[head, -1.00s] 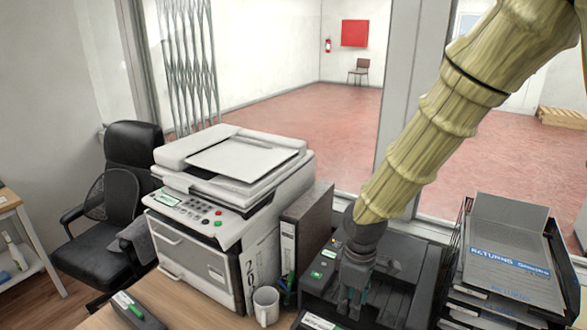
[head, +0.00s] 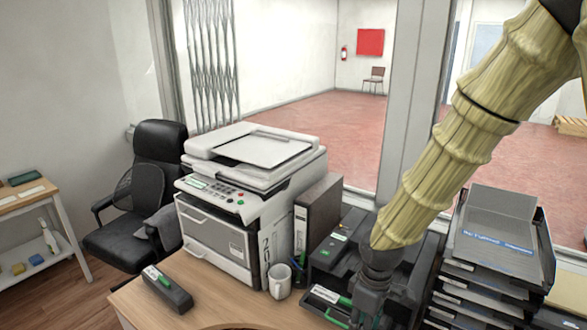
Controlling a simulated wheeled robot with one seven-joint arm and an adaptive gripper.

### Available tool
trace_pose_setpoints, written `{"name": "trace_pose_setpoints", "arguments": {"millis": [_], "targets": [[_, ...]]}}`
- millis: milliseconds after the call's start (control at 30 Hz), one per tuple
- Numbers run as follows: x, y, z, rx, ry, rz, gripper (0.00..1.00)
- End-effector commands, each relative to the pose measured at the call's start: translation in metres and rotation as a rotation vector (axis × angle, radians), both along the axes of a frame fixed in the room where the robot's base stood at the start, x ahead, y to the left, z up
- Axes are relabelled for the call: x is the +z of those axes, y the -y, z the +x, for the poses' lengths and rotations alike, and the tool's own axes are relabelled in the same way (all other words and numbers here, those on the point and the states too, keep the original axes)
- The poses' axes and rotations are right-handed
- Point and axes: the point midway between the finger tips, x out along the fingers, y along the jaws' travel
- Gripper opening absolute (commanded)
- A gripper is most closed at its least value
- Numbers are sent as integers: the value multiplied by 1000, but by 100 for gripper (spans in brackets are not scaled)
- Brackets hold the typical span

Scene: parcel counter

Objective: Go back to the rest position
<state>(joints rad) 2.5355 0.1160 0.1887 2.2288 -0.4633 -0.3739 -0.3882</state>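My gripper (head: 366,303) hangs down from my yellow-sleeved arm at the right of the head view. It is dark grey, over the front part of the black counter device (head: 328,256). Its fingertips are small and dark against dark things, so I cannot tell whether they are open or shut. I see no object clearly held in it. A small black tray with a white label and a green item (head: 330,295) lies just left of the gripper; I cannot tell whether they touch.
A white printer (head: 250,200), a dark binder (head: 315,218) and a white mug (head: 280,281) stand left of the gripper. A black box (head: 167,288) lies on the wooden counter. Stacked trays (head: 490,275) stand right. A black chair (head: 150,195) and side table (head: 25,202) are farther left.

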Motion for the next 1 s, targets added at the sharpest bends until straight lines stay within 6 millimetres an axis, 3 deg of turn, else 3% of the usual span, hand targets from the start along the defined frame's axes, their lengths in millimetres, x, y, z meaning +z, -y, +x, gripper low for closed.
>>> {"name": "trace_pose_setpoints", "arguments": {"millis": [267, 433, 700, 1000], "targets": [[-48, -2, -20, -99, -26, 42, 34], [-94, -4, -41, -201, -46, 74, 34], [-177, 0, -93, -424, -73, 103, 34], [-253, 18, -160, -666, -75, 78, 34]]}}
